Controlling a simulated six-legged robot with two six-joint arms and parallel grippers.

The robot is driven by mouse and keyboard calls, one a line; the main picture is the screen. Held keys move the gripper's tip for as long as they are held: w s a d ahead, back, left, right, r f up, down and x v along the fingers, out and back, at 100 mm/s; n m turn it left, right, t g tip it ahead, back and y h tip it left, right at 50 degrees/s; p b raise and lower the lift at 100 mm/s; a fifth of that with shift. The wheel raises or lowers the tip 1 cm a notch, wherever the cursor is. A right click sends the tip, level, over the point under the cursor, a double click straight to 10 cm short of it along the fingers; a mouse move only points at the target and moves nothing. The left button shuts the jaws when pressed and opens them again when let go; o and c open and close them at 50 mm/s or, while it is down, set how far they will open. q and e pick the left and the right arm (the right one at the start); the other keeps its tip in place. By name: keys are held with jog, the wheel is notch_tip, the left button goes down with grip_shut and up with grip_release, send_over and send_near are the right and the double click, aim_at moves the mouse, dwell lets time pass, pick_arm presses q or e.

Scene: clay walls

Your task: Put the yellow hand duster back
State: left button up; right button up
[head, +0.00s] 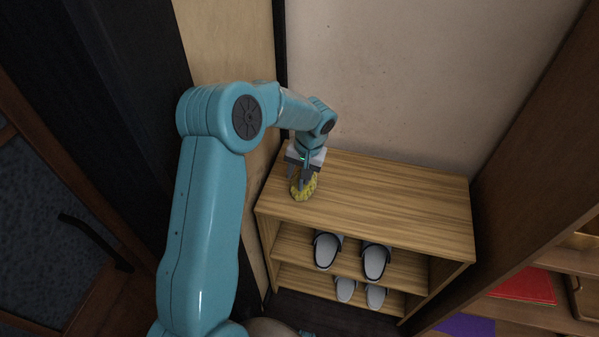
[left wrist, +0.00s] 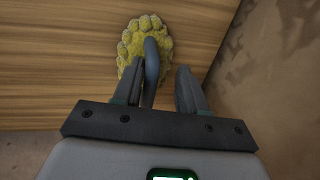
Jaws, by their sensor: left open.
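The yellow hand duster (head: 303,188) lies on the left end of the wooden shelf's top (head: 390,195). It is a fluffy yellow oval with a grey handle. My left gripper (head: 301,182) is right at the duster, pointing down. In the left wrist view the duster (left wrist: 146,40) shows ahead of the fingers, with its grey curved handle (left wrist: 151,65) reaching back toward them. The left gripper's fingers (left wrist: 160,88) are apart, and the handle's end is between them, close to the left finger. I cannot tell whether they touch. My right gripper is not in view.
Grey slippers (head: 376,262) stand in pairs on the shelf's lower levels. A plain wall rises behind the shelf. A red item (head: 525,286) and a purple item (head: 466,327) lie at the lower right. The rest of the shelf's top is clear.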

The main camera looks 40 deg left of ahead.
pick_arm(q)
jog(key=shift+s+d+f, duration=0.1)
jog(key=shift+f, duration=0.05)
jog(key=shift+r, duration=0.5)
notch_tip(320, 180, up, 11)
jog(key=w+d+p, duration=0.1)
jog(key=shift+d+r, duration=0.2)
jog(key=shift+d, duration=0.2)
